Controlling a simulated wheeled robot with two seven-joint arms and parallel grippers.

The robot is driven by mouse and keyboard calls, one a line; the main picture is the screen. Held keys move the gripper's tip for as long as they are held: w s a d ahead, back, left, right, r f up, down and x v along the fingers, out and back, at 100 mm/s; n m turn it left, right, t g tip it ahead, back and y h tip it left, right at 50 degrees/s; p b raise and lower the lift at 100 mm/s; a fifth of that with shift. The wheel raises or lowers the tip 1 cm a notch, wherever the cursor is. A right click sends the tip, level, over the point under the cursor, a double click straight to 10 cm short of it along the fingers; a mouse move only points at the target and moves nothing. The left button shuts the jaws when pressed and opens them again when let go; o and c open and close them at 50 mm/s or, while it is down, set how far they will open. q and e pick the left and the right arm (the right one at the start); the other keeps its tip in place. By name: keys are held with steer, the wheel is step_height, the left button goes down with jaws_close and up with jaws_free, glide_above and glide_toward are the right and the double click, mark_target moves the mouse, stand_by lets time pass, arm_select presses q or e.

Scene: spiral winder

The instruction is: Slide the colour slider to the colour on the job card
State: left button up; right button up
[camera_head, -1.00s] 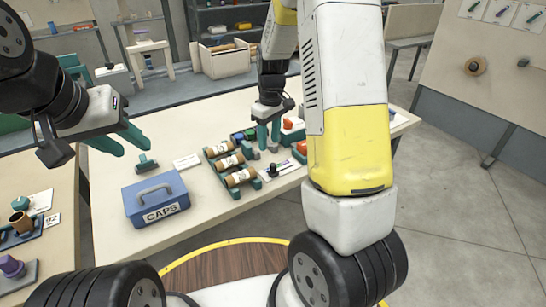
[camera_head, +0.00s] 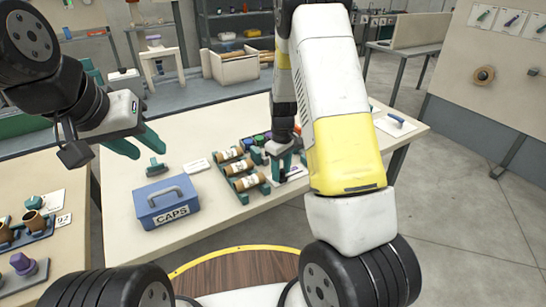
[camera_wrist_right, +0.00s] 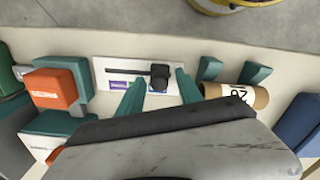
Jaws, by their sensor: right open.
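The colour slider is a white plate (camera_wrist_right: 104,68) with a dark bar and black knob (camera_wrist_right: 158,74) in the right wrist view. Purple and blue-violet patches show on the plate near the bar. My right gripper (camera_wrist_right: 157,92) is open, its two green fingers on either side of the knob's end of the plate; I cannot tell whether they touch it. In the head view my right gripper (camera_head: 287,170) is low over the plate (camera_head: 296,172), partly hiding it. My left gripper (camera_head: 148,146) is open and empty above the table's left side. I cannot tell which card is the job card.
A blue CAPS box (camera_head: 167,205), a white card (camera_head: 196,166) and several tubes in green holders (camera_head: 262,188) stand on the table. In the wrist view, an orange block (camera_wrist_right: 57,90) lies left of the slider and a labelled tube (camera_wrist_right: 240,97) right.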

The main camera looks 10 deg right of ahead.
jaws_close()
stand_by(1.4)
